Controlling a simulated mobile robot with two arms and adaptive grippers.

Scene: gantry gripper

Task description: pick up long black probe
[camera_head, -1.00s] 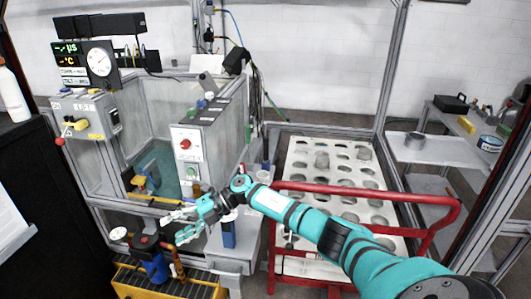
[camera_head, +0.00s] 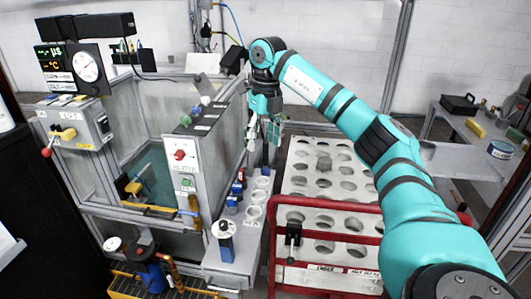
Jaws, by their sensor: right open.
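My right gripper (camera_head: 263,132) points down beside the tank's right wall, above the far end of a narrow grey shelf. Its fingers are apart. A thin dark upright piece (camera_head: 265,155) shows just below and between the fingers; it may be the long black probe, but the gripper partly hides it. I cannot tell whether the fingers touch it. Blue-and-black probes (camera_head: 232,203) stand on the shelf nearer to me. My left gripper is out of view.
White ring holders (camera_head: 257,196) line the grey shelf (camera_head: 232,268). A glass-walled tank with a control box (camera_head: 182,160) stands to the left. A red rail (camera_head: 330,203) fronts a white plate with round holes (camera_head: 300,183) on the right. A side table (camera_head: 460,160) stands farther right.

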